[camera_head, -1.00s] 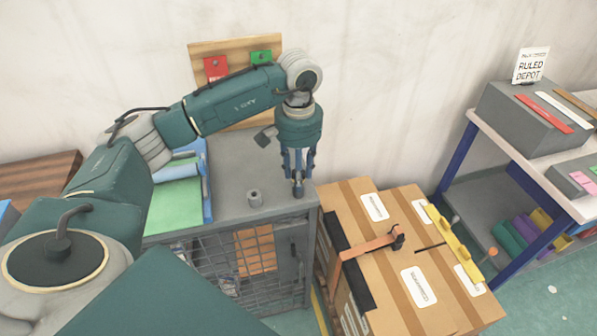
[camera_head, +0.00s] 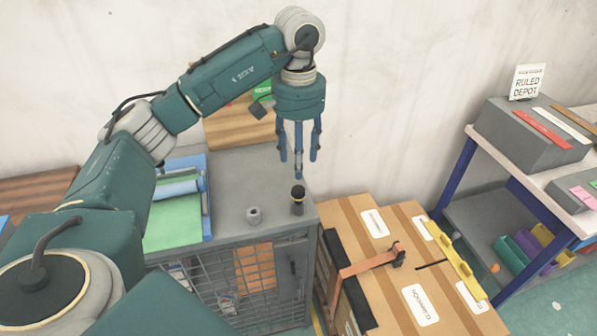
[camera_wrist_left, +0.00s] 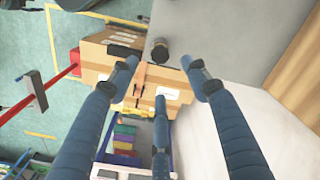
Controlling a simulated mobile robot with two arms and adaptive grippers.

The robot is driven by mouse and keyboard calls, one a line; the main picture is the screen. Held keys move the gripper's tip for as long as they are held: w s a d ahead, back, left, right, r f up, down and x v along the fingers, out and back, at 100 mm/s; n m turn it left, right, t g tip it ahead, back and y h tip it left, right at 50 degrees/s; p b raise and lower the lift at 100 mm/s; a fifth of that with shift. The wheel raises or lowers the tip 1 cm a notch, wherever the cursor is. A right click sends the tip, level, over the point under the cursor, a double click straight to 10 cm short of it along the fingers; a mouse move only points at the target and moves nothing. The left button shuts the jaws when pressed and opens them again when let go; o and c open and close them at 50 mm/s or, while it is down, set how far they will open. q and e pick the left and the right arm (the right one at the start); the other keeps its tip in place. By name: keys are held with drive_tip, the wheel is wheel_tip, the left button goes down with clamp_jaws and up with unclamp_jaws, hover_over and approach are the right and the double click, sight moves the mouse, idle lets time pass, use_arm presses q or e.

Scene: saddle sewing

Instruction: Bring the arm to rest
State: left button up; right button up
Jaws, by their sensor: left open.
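My left gripper (camera_head: 299,160) hangs fingers-down above the right end of the grey cabinet top (camera_head: 232,172). Its blue fingers are spread open and hold nothing. Just below the fingertips, a small dark cylinder with a tan band (camera_head: 298,200) stands upright on the cabinet near its right edge, apart from the fingers. The same cylinder shows in the left wrist view (camera_wrist_left: 159,50), beyond the open fingers (camera_wrist_left: 160,90). My right gripper is in neither view.
A small grey nut-like piece (camera_head: 254,215) stands left of the cylinder. A green and blue mat (camera_head: 173,222) lies further left. Cardboard boxes (camera_head: 390,290) with an orange clamp-like tool (camera_head: 365,264) are right of the cabinet. A shelf with a "RULED DEPOT" sign (camera_head: 528,82) stands far right.

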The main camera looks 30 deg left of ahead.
use_arm(q)
drive_tip(key=shift+r, duration=0.55)
